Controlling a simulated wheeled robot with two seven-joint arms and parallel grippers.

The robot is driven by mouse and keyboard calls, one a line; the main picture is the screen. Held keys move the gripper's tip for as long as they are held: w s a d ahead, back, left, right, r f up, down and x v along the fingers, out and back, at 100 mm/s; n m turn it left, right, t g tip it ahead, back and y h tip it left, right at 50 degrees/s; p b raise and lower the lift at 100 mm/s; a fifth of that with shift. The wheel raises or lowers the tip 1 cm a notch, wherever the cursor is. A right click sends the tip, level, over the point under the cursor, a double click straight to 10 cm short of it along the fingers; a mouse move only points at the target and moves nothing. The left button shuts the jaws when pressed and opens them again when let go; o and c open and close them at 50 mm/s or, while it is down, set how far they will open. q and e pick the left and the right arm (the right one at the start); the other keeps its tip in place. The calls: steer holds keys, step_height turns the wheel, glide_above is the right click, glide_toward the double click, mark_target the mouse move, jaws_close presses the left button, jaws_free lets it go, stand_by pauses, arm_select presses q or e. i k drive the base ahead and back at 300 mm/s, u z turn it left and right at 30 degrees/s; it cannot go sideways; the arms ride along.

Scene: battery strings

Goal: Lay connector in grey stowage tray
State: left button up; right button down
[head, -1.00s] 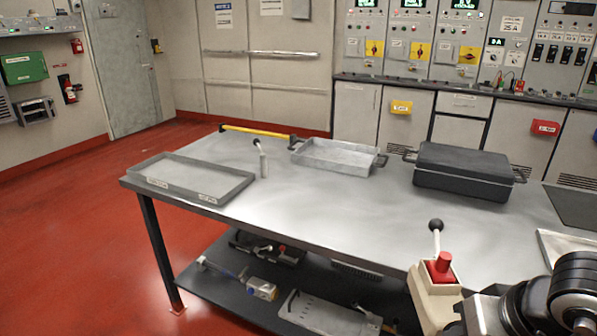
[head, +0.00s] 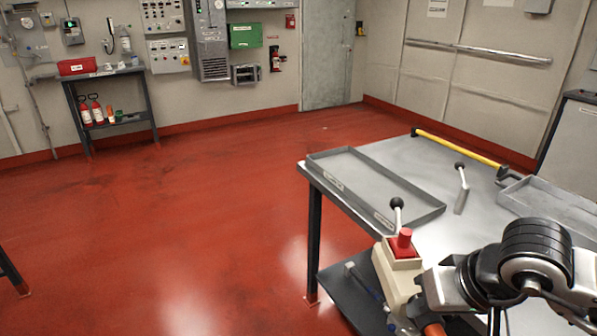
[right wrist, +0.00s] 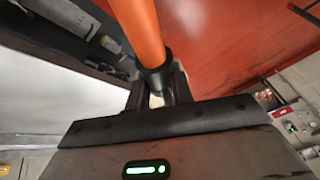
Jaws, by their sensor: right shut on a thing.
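A shallow grey tray (head: 385,186) with small labels on its rim lies at the near left end of the metal table; it looks empty. In the right wrist view my right gripper (right wrist: 157,90) is shut on a thick orange piece with a dark collar (right wrist: 138,28), which I take to be the connector with its cable. A pale part shows between the fingers. The orange piece runs up out of that view. In the head view my right arm is at the lower right, and its fingers are not clearly visible. My left gripper is not in view.
A lower shelf lies under the table. The red floor (head: 180,220) to the left is clear.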

mark_target(368, 184)
steer(key=u, duration=0.45)
steer(key=i, duration=1.15)
steer(key=z, duration=0.6)
steer(key=i, duration=0.85)
steer(key=z, duration=0.7)
